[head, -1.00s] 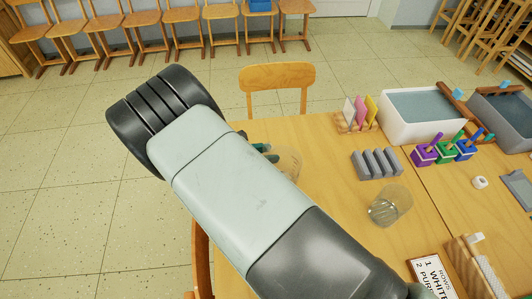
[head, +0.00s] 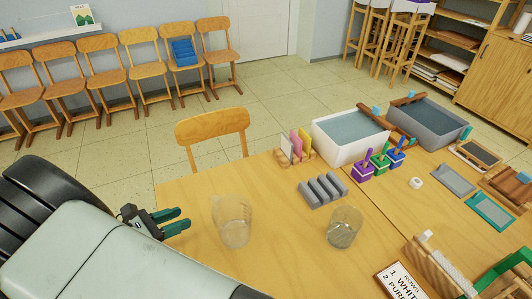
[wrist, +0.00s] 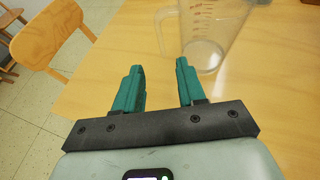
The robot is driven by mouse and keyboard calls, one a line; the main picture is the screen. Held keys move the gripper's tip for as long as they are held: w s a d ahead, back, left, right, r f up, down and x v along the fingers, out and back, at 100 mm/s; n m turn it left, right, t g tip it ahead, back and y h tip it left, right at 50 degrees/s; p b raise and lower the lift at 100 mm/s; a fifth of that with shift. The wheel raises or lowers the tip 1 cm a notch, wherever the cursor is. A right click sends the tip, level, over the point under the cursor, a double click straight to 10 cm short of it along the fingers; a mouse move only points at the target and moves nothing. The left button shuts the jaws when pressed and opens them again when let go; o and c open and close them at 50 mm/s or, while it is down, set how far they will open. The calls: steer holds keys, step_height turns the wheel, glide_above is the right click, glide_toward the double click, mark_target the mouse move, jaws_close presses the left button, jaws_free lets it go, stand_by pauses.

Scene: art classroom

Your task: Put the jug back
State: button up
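A clear measuring jug (head: 232,222) stands upright on the wooden table (head: 285,265), near its left end. The jug also shows at the top of the wrist view (wrist: 212,35), with red-brown markings and its handle on the left side. My gripper (head: 185,219) is to the left of the jug in the head view, its green fingers apart and pointing towards it. In the wrist view my gripper (wrist: 160,65) is open and empty, with the jug beyond the fingertips and apart from them. The jug's top is cut off there.
A clear glass container (head: 343,228) stands right of the jug. Behind are a grey slotted rack (head: 323,190), a card holder (head: 295,152), a white water tub (head: 348,136) and coloured pots (head: 380,163). A chair (head: 213,140) stands at the table's far edge.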

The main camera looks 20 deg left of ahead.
steer(key=w+d+r+m+g+h, duration=0.1)
steer(key=w+d+r+m+g, duration=0.25)
steer(key=w+d+r, duration=0.35)
steer(key=w+d+r+m+g, duration=0.3)
steer(key=w+d+r+m, duration=0.15)
steer(key=r, duration=0.35)
steer(key=w+d+r+m+g+y, duration=0.25)
steer(key=d+r+m, duration=0.45)
steer(key=d+r, duration=0.4)
steer(key=s+d+r+m+y, duration=0.1)
steer(key=s+d+r+m, duration=0.25)
steer(key=d, duration=0.45)
steer(key=s+d+r+m+y, duration=0.2)
steer(key=d+r+m, duration=0.3)
steer(key=d, duration=0.3)
steer(key=s+d+r+m+t+y, duration=0.1)
steer(key=s+d+m+t, duration=0.1)
steer(key=s+d+m, duration=0.5)
steer(key=shift+s+d+r, duration=0.25)
steer(key=shift+s+r, duration=0.15)
steer(key=shift+s, duration=0.7)
